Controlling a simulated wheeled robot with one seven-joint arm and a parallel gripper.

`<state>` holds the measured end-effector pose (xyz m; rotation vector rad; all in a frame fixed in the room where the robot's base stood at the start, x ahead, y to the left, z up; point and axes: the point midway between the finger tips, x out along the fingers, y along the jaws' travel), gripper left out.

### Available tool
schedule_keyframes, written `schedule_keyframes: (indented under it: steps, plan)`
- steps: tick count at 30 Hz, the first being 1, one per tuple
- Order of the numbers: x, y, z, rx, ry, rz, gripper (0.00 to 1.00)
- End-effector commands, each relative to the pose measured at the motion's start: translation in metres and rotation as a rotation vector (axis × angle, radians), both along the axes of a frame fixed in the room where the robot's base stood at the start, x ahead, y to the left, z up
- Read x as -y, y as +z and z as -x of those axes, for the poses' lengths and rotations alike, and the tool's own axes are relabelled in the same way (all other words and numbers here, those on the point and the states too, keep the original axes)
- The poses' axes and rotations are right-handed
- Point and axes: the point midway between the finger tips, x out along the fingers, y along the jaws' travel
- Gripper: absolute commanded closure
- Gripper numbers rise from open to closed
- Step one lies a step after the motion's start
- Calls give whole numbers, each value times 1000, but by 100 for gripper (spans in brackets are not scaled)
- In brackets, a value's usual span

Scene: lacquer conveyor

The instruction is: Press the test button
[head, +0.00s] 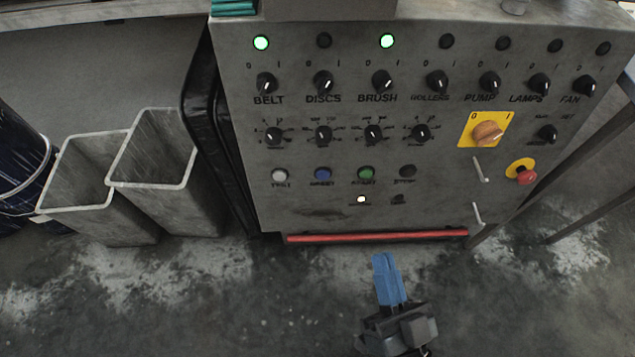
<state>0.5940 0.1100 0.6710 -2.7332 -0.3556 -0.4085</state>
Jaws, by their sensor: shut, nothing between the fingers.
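The test button is the pale round button (279,175) at the left end of the push-button row, above a worn label that appears to read TEST. It sits on the grey control panel (330,212). My gripper (382,258) has blue fingers, is shut and holds nothing. It is in front of the panel, below the red bar, lower and to the right of the test button, and apart from it.
Right of it are a blue button (322,173), a green button (366,172) and a dark button (407,171). Several knobs fill the rows above. A red emergency stop (525,176) and an orange rotary switch (487,133) are at right. A red bar (380,237) runs below. Grey bins (150,185) stand left.

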Motion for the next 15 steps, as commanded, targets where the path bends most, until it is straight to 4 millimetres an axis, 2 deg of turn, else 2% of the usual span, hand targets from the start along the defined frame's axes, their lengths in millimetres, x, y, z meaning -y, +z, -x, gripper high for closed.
schedule_keyframes:
  steps: [1, 3, 9, 15]
  plan:
    - [-14, -19, -13, 26, 13, -27, 100]
    - [-29, -32, -27, 57, 21, -63, 100]
    - [-78, -65, -63, 136, 39, -165, 100]
    - [-129, -86, -90, 197, 46, -261, 100]
